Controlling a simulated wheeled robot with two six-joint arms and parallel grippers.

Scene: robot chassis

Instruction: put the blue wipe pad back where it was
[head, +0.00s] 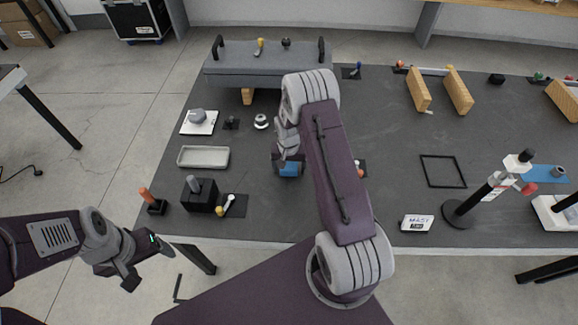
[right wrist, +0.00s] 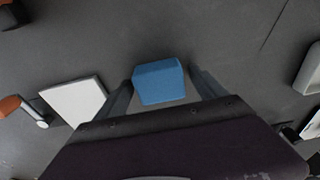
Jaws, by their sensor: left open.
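The blue wipe pad (head: 290,170) shows under my right gripper (head: 288,160), left of the middle of the dark table. My left gripper (head: 150,266) is open and empty, low beyond the table's front left edge. My right arm hides part of the table behind it.
A grey tray (head: 203,157), a black block with a post (head: 200,195) and an orange-handled tool (head: 152,201) stand to the left. A black frame (head: 443,171), small sign (head: 417,223) and stand (head: 490,188) are right. A long grey case (head: 265,66) is behind.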

